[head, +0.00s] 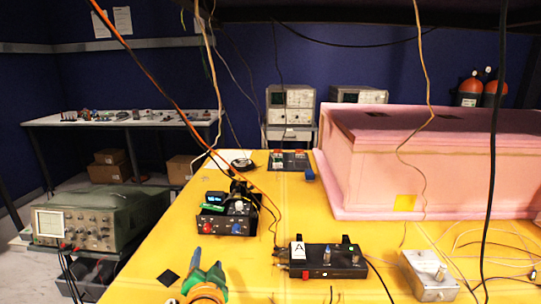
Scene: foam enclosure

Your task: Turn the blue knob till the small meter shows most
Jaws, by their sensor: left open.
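My left gripper (207,262), green and orange with a bluish fingertip, is at the bottom, left of and nearer than the black box. It is open and empty, well apart from the knob. My right gripper does not show.
A silver box with a knob (430,276) stands right of the black box. A pink foam enclosure (440,165) fills the back right. Cables hang down and cross the table. A green oscilloscope (95,220) stands at the left. Bare table lies between gripper and black box.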

